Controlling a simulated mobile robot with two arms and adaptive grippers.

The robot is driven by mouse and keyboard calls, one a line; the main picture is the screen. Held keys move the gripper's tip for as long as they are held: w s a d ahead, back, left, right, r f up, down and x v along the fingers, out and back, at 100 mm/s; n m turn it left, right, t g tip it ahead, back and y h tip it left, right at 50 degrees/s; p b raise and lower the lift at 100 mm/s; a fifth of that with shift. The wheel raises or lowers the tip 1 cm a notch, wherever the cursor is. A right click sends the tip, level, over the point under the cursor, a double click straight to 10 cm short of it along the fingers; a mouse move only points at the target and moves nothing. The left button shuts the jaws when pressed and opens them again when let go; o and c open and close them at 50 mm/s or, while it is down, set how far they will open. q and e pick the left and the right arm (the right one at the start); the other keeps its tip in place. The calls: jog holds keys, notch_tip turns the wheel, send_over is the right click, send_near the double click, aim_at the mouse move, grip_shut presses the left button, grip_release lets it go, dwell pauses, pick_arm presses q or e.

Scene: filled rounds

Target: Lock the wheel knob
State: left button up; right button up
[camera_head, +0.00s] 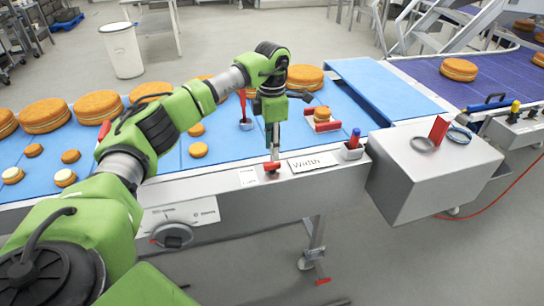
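My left gripper (273,157) points straight down at the front rail of the blue conveyor. Its fingertips are at or just above a small red knob (271,167), left of a plate marked "Width" (312,163). The fingers look close together, but I cannot tell if they hold the red knob. A round grey dial knob (172,235) with a red mark at its left sits on a white scale panel (187,214) on the conveyor's front side. I cannot tell which of these is the wheel knob. My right gripper is not in view.
Round filled cakes (45,115) and small rounds lie on the blue belt (228,142). A metal box (430,172) juts out at right. A caster (305,262) stands below. The floor in front is mostly clear.

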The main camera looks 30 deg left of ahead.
aim_at(272, 163)
pick_arm(q)
notch_tip(272, 163, up, 7)
dwell(0.3)
dwell(0.4)
